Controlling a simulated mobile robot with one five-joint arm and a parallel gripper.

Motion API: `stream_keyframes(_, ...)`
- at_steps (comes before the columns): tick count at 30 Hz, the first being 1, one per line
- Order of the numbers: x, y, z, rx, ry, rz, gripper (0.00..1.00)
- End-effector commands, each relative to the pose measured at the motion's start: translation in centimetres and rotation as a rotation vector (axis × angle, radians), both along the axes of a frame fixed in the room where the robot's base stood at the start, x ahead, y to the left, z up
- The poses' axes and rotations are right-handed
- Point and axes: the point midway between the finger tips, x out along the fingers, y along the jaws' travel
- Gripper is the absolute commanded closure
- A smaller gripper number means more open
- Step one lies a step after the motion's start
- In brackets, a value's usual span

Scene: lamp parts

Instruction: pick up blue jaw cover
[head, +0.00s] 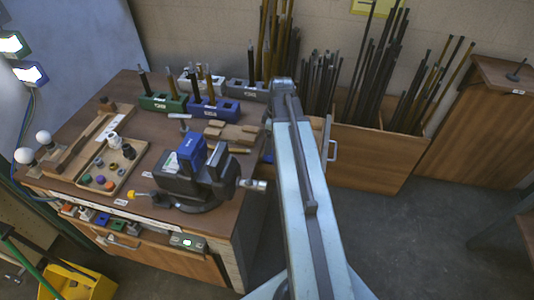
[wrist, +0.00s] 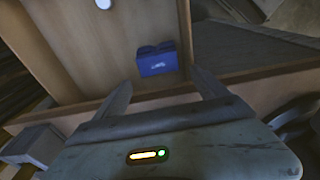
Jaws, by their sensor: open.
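A small blue block with a white mark, seemingly the blue jaw cover (wrist: 157,62), lies in a wooden bin in the wrist view. My gripper (wrist: 162,80) is open and empty. Its two fingers point toward the blue block, which shows between and beyond the fingertips, apart from them. In the head view my arm hides the gripper. A small blue patch (head: 268,157) shows beside my arm there; I cannot tell whether it is the same block. Other blue pieces (head: 192,152) sit on the dark vise (head: 190,188).
The wooden bin's edge (wrist: 250,76) runs across below the blue block. In the head view, a workbench (head: 140,88) holds the vise, rod holders and a tray of small parts. Bins of upright rods (head: 370,90) stand behind my arm.

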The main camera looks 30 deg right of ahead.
Motion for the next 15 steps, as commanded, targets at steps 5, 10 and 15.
stream_keyframes(5, -0.2, -0.6, -2.1, 0.0, 0.0, -0.013, 0.16)
stream_keyframes(10, -0.4, -0.9, -2.8, 0.0, 0.0, -0.021, 0.16)
stream_keyframes(15, -0.4, -1.1, -4.1, 0.0, 0.0, -0.026, 0.16)
